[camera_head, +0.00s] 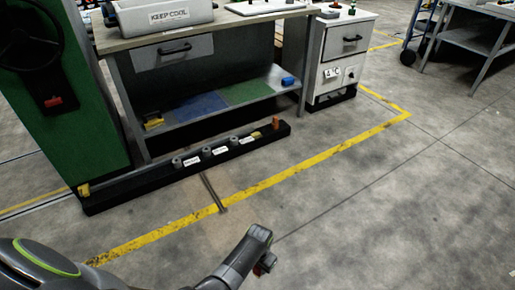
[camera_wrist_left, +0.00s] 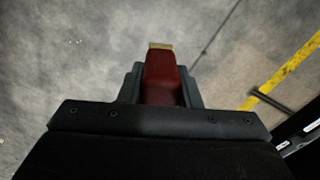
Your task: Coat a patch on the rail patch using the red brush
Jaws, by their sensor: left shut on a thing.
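My left gripper (camera_head: 267,262) is low in the head view, above the bare floor. In the left wrist view my left gripper (camera_wrist_left: 160,78) is shut on the red brush (camera_wrist_left: 162,70), whose tan tip points away from the jaws. The brush tip touches nothing that I can see. A long black rail (camera_head: 140,188) lies on the floor in front of the workbench, well beyond the gripper. Several grey cylinders with white labels, a yellow item (camera_head: 256,135) and an orange-brown upright piece (camera_head: 276,124) stand along it. I cannot tell the patch on the rail.
The workbench (camera_head: 240,28) stands behind the rail, with a white drawer cabinet (camera_head: 338,60) at its right. A green machine (camera_head: 60,120) is at the left. A thin dark rod (camera_head: 213,190) lies across the yellow floor line (camera_head: 290,172).

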